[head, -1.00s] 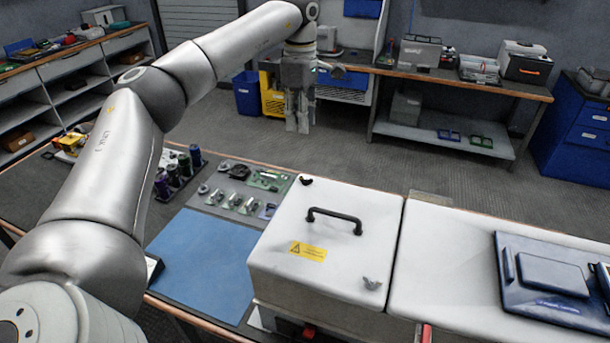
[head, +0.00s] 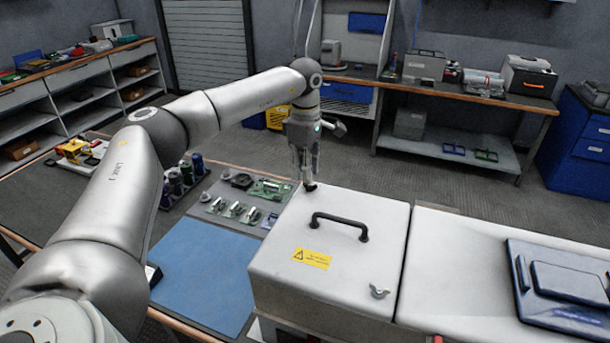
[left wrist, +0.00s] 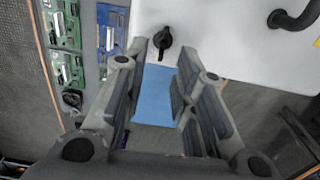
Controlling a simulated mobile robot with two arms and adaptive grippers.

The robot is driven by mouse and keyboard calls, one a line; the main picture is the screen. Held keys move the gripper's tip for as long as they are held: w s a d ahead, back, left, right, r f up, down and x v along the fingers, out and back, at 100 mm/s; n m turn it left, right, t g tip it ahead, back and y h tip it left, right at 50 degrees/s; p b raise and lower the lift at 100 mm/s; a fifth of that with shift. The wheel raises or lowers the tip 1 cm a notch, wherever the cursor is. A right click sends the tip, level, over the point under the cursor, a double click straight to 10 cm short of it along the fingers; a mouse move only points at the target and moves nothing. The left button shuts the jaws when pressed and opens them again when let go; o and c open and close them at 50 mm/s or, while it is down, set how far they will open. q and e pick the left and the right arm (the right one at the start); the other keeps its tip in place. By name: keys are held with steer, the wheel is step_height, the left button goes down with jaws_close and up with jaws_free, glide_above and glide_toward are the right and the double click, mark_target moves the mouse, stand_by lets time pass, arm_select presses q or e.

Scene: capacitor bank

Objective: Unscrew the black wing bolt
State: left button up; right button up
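The black wing bolt (head: 310,187) sits at the far left corner of the white box lid (head: 290,235). In the left wrist view, the black wing bolt (left wrist: 163,38) stands on the white lid, just beyond the fingertips. My left gripper (head: 305,175) points down over that corner, its fingertips close to the bolt. In the left wrist view, my left gripper (left wrist: 160,60) has its fingers apart with nothing between them. I cannot tell whether a finger touches the bolt. My right gripper is not in view.
The lid bears a black handle (head: 339,226), a yellow warning label (head: 311,259) and a silver wing bolt (head: 379,291). Left of the box are a blue mat (head: 203,270) and a grey tray of parts (head: 215,208). A dark blue panel (head: 565,285) lies on the right.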

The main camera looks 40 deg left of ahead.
mark_target(310, 186)
arm_select(q)
steer(key=shift+f, duration=1.55)
jaws_close()
